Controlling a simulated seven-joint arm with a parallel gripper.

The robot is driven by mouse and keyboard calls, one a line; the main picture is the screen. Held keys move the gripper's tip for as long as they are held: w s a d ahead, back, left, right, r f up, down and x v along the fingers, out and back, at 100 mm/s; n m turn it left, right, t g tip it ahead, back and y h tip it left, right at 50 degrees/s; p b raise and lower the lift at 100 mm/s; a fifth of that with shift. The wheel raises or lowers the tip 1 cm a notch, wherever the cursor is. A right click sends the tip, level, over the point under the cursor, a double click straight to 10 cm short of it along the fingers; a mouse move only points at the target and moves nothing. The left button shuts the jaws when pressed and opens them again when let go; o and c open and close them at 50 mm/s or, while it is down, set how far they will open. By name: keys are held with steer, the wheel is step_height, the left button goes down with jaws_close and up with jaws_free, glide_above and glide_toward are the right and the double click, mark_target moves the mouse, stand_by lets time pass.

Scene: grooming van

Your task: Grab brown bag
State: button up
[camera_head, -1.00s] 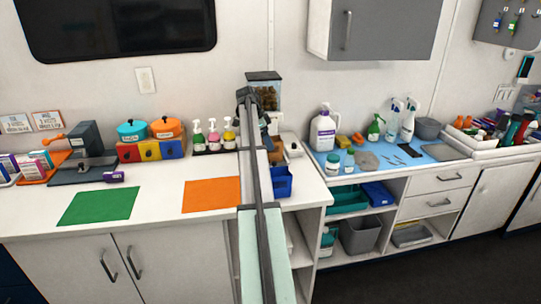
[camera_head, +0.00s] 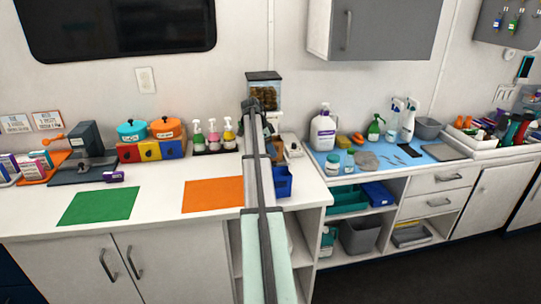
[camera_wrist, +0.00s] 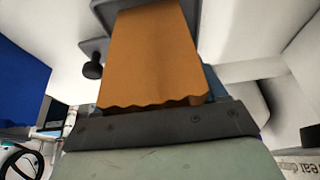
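An orange-brown bag with a zigzag edge (camera_wrist: 152,55) fills the upper middle of the wrist view. Its zigzag edge lies close against a dark grey bar that runs across the picture. I cannot tell whether my fingers touch or hold it. In the head view my gripper (camera_head: 252,108) is at the far end of my raised arm, in front of the clear dispenser at the back of the counter. Its fingers are too small and dark to read.
The clear dispenser (camera_head: 264,92) with brown contents stands against the wall. Pump bottles (camera_head: 213,136) stand left of my arm, a blue bin (camera_head: 283,182) right of it. An orange mat (camera_head: 212,195) and a green mat (camera_head: 97,206) lie on the bare counter front.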

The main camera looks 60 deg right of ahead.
steer(key=c, duration=0.5)
